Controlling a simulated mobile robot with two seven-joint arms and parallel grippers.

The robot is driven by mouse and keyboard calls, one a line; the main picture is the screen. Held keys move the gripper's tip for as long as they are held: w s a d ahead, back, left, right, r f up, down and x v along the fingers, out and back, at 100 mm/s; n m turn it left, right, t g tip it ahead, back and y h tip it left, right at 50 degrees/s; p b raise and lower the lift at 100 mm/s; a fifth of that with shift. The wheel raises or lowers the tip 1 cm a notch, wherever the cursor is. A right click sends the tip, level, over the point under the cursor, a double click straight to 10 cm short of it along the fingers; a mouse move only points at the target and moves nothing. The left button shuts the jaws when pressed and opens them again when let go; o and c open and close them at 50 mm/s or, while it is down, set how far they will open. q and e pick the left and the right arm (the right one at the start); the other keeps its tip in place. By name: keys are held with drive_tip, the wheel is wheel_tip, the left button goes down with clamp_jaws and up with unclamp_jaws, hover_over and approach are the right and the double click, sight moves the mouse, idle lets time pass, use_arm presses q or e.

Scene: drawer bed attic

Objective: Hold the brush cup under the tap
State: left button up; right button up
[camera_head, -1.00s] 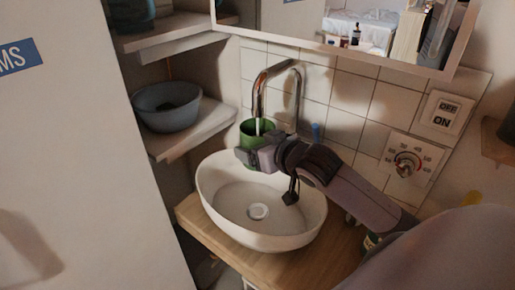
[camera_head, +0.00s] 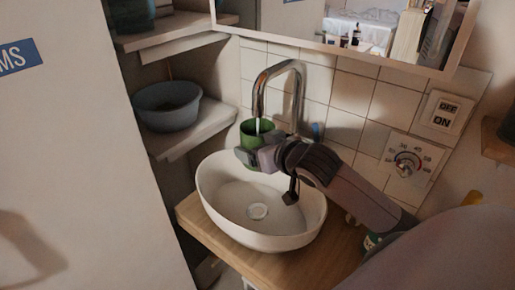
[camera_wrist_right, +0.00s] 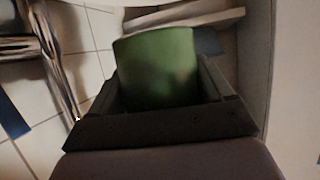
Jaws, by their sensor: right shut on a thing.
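The green brush cup (camera_head: 254,131) is upright above the back of the white basin, with the end of the chrome tap (camera_head: 262,92) over its mouth. A thin pale streak shows between the spout and the cup; I cannot tell for sure that it is water. My right gripper (camera_head: 247,156) is shut on the cup from the right. In the right wrist view the cup (camera_wrist_right: 157,68) sits between the two dark fingers (camera_wrist_right: 160,95). The inside of the cup is mostly hidden. My left gripper is not in view.
The white basin (camera_head: 222,207) stands on a wooden counter (camera_head: 208,224). A grey bowl (camera_head: 167,106) is on a shelf at the left. A dial (camera_head: 406,163) and an OFF/ON switch (camera_head: 441,112) are on the tiled wall at the right. A mirror hangs above.

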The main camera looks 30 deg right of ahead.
drive_tip(key=shift+a, duration=0.1)
drive_tip(key=s+a, duration=0.2)
drive_tip(key=a, duration=0.4)
idle(0.4)
drive_tip(key=shift+s+a, duration=0.1)
drive_tip(key=shift+a, duration=0.05)
drive_tip(key=s+a+r, duration=0.1)
drive_tip(key=s+a, duration=0.1)
drive_tip(key=a, duration=0.5)
drive_tip(key=shift+s+a, duration=0.25)
drive_tip(key=shift+s, duration=0.1)
drive_tip(key=shift+w, duration=0.15)
idle(0.5)
